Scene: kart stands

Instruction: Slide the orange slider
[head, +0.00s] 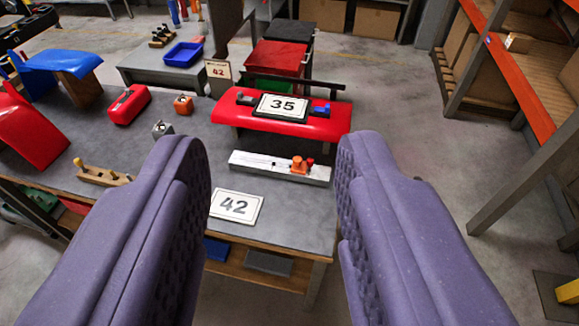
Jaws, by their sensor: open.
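The orange slider (298,164) is a small orange knob near the right end of a pale grey bar-shaped base (262,165) with a slot along its top. A small red piece (310,164) sits just right of it. The base lies near the right end of the grey workbench. My gripper (273,165) is open and empty, with two thick purple padded fingers in the foreground. In the picture the slider shows between the fingers, nearer the right one. The fingers appear closer to the camera than the slider, and I see no contact.
A red panel (285,122) with a "35" plate stands behind the slider base. A "42" card (235,206) lies in front. A wooden block with pegs (100,176) and a red toolbox (128,104) are left on the workbench (200,157). Orange shelving (520,70) stands right, beyond open floor.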

